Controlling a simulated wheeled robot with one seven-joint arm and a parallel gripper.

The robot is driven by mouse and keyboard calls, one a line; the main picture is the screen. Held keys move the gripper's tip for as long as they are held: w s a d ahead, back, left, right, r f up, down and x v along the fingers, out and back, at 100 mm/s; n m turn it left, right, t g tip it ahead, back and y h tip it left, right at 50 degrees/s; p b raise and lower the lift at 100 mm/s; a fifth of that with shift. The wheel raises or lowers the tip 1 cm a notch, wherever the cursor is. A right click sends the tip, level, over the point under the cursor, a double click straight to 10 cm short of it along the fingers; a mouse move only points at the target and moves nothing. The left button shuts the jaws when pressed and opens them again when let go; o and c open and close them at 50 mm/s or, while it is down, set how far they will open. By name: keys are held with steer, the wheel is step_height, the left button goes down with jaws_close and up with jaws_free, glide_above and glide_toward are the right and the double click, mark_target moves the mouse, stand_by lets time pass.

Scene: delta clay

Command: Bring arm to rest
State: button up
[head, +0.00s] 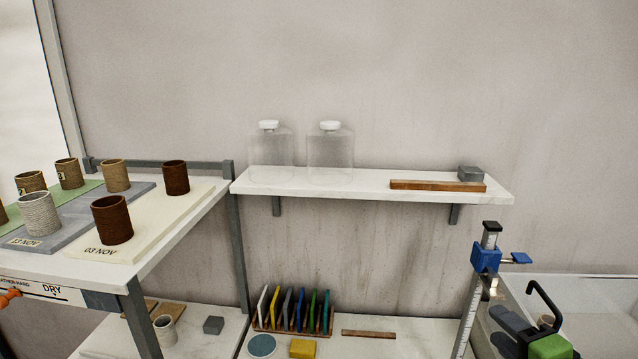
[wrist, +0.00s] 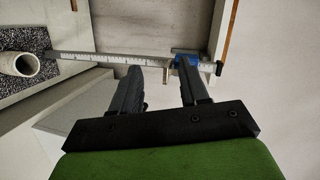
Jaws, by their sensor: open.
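My gripper (wrist: 160,72) shows in the wrist view with its two dark fingers apart and nothing between them. Its green body fills the bottom of that view. In the head view my green and black gripper (head: 512,335) is at the lower right corner, partly cut off by the frame edge. It is in front of or beside an upright measuring scale with a blue slider (head: 487,257). In the wrist view the scale (wrist: 110,58) runs across beyond the fingertips, with its blue slider (wrist: 187,62) near the right finger. I cannot tell the gap between them.
A rack shelf (head: 180,240) with several brown and pale cups stands left. A wall shelf (head: 350,186) holds two clear jars, a wooden strip and a grey block. Colored tiles (head: 290,310) stand in a rack below. A white cup (wrist: 22,64) sits left in the wrist view.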

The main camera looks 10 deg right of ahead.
steer(key=a+f+n+g+y, duration=0.1)
steer(key=a+f+n+g, duration=0.1)
steer(key=a+n+g, duration=0.3)
steer(key=a+f+n+y, duration=0.1)
steer(key=a+f+n, duration=0.1)
steer(key=a, duration=0.6)
steer(key=a+f+n+g+y, duration=0.1)
steer(key=a+f+n+g, duration=0.1)
steer(key=a+n+g, duration=0.3)
steer(key=s+a+r+n+h, duration=0.1)
steer(key=s+a+n, duration=0.1)
steer(key=s, duration=0.4)
steer(key=s+a+r+n+h, duration=0.1)
steer(key=s+a+n, duration=0.1)
steer(key=s, duration=0.3)
steer(key=shift+s+a+r+n, duration=0.25)
steer(key=shift+s+a+n, duration=0.15)
